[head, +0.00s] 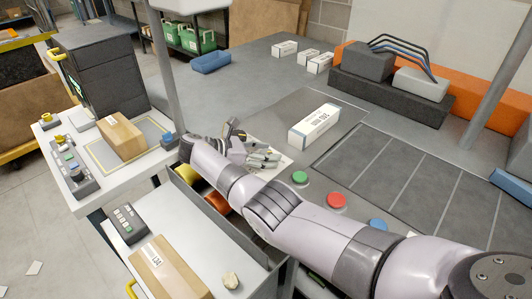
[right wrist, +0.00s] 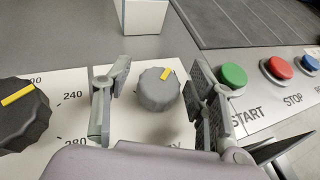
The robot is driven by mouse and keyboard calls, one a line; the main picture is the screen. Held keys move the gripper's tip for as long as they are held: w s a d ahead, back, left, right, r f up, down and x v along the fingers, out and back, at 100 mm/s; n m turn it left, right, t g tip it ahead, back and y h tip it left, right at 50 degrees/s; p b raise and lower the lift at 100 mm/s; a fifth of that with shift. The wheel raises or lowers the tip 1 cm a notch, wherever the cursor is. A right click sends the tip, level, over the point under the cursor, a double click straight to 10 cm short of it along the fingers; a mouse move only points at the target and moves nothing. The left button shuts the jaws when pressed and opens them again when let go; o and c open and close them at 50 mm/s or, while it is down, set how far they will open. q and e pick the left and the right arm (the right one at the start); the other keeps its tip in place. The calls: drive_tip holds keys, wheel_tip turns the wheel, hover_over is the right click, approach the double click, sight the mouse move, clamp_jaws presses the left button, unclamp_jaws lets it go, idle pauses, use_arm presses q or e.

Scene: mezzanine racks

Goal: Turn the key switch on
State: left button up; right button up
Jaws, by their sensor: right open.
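A grey round switch knob (right wrist: 158,92) with a yellow mark sits on a white panel plate (right wrist: 75,85) in the right wrist view. Its mark points up and to the right. My right gripper (right wrist: 161,76) is open, with one finger on each side of this knob and visible gaps to it. The label below the knob is mostly hidden by the gripper. In the head view my right gripper (head: 251,146) is over the panel plate and hides the knob. My left gripper is not in view.
A dark dial (right wrist: 20,112) with a yellow mark is left of the gripper. Green START (right wrist: 233,76), red STOP (right wrist: 279,68) and blue (right wrist: 311,63) buttons are to the right. A white box (head: 314,124) stands behind the panel.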

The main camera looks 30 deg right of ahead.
sight(266, 152)
wheel_tip(266, 152, up, 10)
idle(0.6)
idle(0.4)
